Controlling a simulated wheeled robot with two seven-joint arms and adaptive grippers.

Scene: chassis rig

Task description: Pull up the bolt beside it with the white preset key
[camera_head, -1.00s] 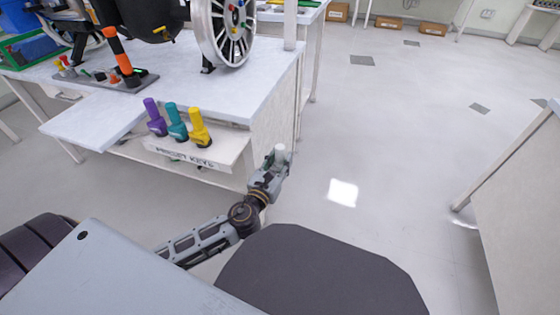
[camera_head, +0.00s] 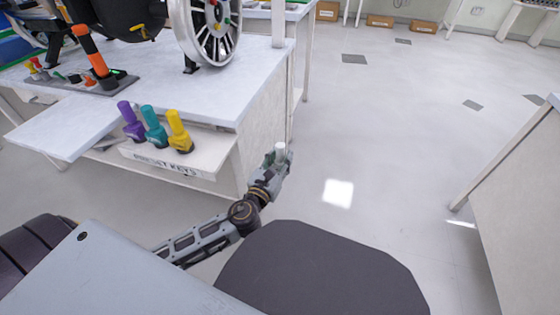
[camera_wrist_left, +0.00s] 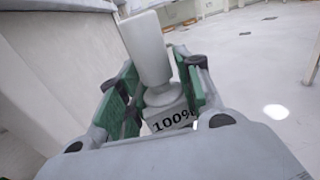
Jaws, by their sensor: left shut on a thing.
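My left gripper (camera_head: 277,160) is shut on the white preset key (camera_head: 280,149), beside the workbench's right end and in front of the open floor. In the left wrist view the white key (camera_wrist_left: 148,52) stands between the green-padded fingers, tilted a little left, with "100%" on its lower block. My left gripper also shows there (camera_wrist_left: 160,88). A wheel (camera_head: 205,30) stands on the bench. An orange-and-black upright tool (camera_head: 92,52) stands on a dark base at the bench's left. I cannot make out which part is the bolt. My right gripper is out of view.
Purple (camera_head: 131,122), teal (camera_head: 154,128) and yellow (camera_head: 179,132) keys stand on the labelled key shelf (camera_head: 150,160) at the bench's front. The workbench (camera_head: 235,85) has a corner post. Another bench (camera_head: 520,190) is at right. Open floor (camera_head: 390,130) lies between.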

